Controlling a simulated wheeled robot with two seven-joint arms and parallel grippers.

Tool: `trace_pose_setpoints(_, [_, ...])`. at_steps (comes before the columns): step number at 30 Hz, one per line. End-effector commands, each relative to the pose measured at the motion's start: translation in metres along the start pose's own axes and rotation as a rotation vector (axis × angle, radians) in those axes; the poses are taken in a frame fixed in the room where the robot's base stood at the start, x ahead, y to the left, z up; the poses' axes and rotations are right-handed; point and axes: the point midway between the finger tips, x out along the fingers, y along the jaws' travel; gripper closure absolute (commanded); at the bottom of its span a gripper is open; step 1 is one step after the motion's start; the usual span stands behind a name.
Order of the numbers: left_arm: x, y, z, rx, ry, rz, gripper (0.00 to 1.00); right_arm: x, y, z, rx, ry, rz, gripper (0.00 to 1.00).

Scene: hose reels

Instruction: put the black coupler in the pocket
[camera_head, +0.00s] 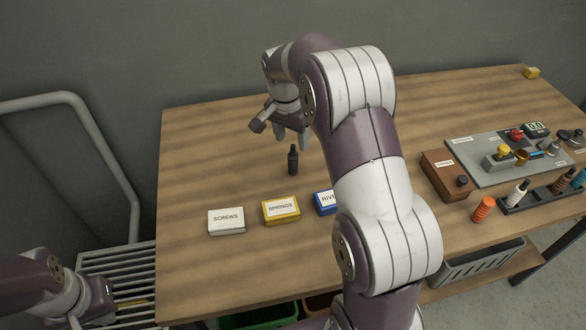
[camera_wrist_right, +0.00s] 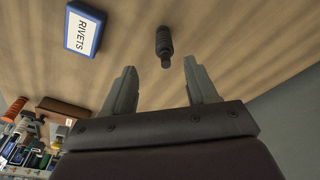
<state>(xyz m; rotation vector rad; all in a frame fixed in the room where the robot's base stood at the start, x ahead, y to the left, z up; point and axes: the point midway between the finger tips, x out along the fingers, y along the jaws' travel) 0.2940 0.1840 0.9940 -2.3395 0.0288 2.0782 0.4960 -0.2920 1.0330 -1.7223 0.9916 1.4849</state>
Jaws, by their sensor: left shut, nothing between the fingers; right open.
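The black coupler (camera_head: 293,159) stands upright on the wooden table, behind the labelled boxes. It also shows in the right wrist view (camera_wrist_right: 164,45), just beyond the fingertips. My right gripper (camera_head: 291,137) is open and empty, above and behind the coupler. In the wrist view the coupler lies ahead of the gap between its fingers (camera_wrist_right: 160,68), apart from both. My left gripper (camera_head: 108,291) is low at the left, beside the table, shut and empty; its fingers are hard to make out.
SCREWS (camera_head: 226,221), SPRINGS (camera_head: 281,209) and RIVETS (camera_head: 324,203) boxes stand near the front edge. An orange ribbed piece (camera_head: 483,208), a brown box (camera_head: 444,174) and a grey panel (camera_head: 482,157) are at the right.

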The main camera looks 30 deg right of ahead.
Motion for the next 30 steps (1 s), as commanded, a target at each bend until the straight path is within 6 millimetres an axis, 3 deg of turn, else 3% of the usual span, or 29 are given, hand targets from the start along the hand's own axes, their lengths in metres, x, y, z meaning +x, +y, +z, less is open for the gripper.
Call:
trace_pose_setpoints(1, [0.004,0.0,0.0,0.0,0.0,0.0,1.0,0.012,0.0,0.0,0.0,0.0,0.0,0.42])
trace_pose_setpoints(8, [-0.006,0.0,-0.001,0.0,0.002,0.0,1.0,0.038,-0.002,-0.003,-0.002,0.0,0.0,0.42])
trace_pose_setpoints(15, [-0.013,0.0,-0.002,0.0,0.002,0.0,1.0,0.077,-0.005,-0.005,-0.003,0.0,-0.004,0.42])
trace_pose_setpoints(22, [-0.012,0.0,-0.002,0.0,0.001,0.0,1.0,0.08,-0.006,-0.005,-0.003,0.001,-0.006,0.42])
trace_pose_setpoints(27, [-0.012,0.0,-0.002,0.0,0.002,0.0,1.0,0.08,-0.006,-0.005,-0.003,0.001,-0.006,0.98])
trace_pose_setpoints(30, [-0.012,0.0,-0.002,0.0,0.001,0.0,1.0,0.08,-0.006,-0.005,-0.004,0.001,-0.006,1.0])
